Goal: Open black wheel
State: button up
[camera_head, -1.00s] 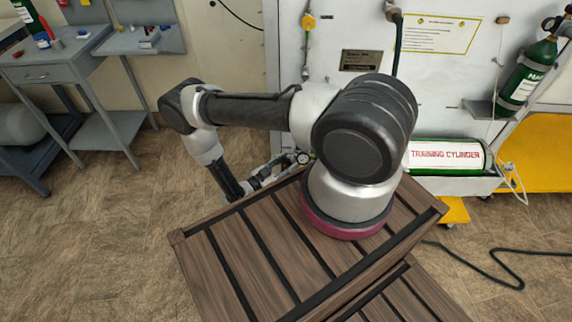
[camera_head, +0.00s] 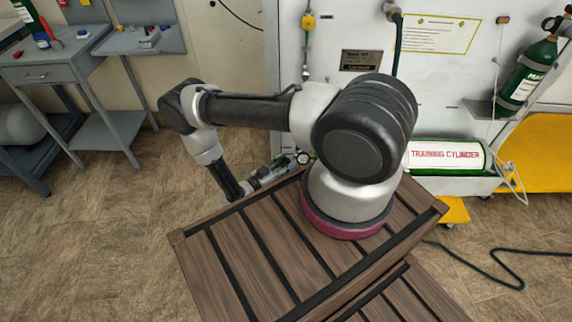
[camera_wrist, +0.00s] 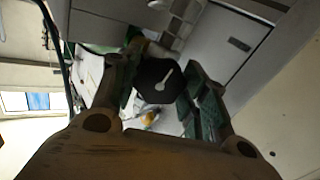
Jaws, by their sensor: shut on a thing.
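The black wheel (camera_wrist: 157,82) shows in the wrist view as a dark, angular knob with a pale pointer-like mark on its face. It sits between the two green-padded fingers of my gripper (camera_wrist: 160,85), which are shut on it. In the head view my gripper (camera_head: 277,168) reaches low behind the far left edge of the wooden crate, beside a small round gauge (camera_head: 303,158). The wheel itself cannot be made out in the head view.
A slatted wooden crate top (camera_head: 235,260) lies in front. A white panel (camera_head: 340,100) stands behind, with a labelled training cylinder (camera_head: 446,155) at right. A grey workbench (camera_head: 75,65) is at the far left. Floor on the left is clear.

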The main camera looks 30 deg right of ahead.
jog(key=o, duration=1)
jog(key=shift+o, duration=0.2)
jog(key=shift+a, duration=0.1)
jog(key=s+a, duration=0.1)
jog(key=a, duration=0.6)
jog(key=shift+a, duration=0.15)
